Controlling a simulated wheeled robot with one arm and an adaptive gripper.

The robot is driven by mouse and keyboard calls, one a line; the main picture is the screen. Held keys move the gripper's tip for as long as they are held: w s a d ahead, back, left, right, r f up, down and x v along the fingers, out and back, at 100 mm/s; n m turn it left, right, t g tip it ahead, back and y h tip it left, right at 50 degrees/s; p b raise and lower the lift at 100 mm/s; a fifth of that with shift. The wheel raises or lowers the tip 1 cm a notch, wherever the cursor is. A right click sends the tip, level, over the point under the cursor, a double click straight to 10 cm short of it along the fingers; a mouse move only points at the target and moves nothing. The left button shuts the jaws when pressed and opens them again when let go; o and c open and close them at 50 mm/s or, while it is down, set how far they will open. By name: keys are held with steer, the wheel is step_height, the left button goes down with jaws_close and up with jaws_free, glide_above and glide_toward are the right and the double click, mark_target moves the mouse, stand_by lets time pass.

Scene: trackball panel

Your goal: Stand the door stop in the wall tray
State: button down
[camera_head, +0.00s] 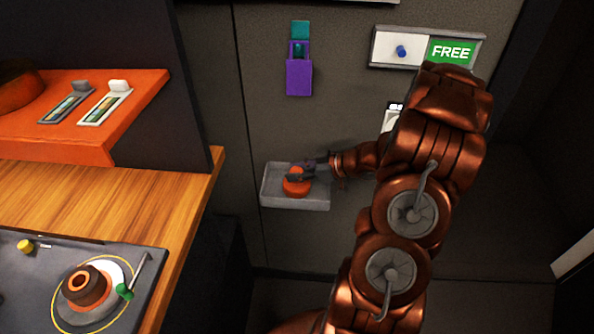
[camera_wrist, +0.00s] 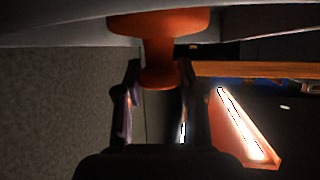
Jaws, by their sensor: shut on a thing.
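The door stop (camera_head: 296,183) is a small orange-red piece at the wall tray in the head view. In the wrist view the door stop (camera_wrist: 158,45) has a broad flange and a narrower stem. My gripper (camera_head: 300,176) is shut on it, with a dark finger on each side of the stem in the wrist view (camera_wrist: 158,92). The wall tray (camera_head: 310,204) is a light grey open tray on the dark wall. The door stop appears within the tray's outline; whether it touches the tray floor is hidden.
A purple holder (camera_head: 299,78) and a FREE sign panel (camera_head: 450,52) are on the wall above. A wooden counter (camera_head: 110,205) and an orange shelf (camera_head: 140,100) stand at left. A grey panel with a round knob (camera_head: 85,285) lies on the counter.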

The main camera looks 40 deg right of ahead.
steer(key=shift+f, duration=0.1)
steer(key=c, duration=0.7)
jaws_free()
steer(key=shift+s, duration=0.1)
steer(key=shift+b+v, duration=0.9)
steer(key=shift+v, duration=5.1)
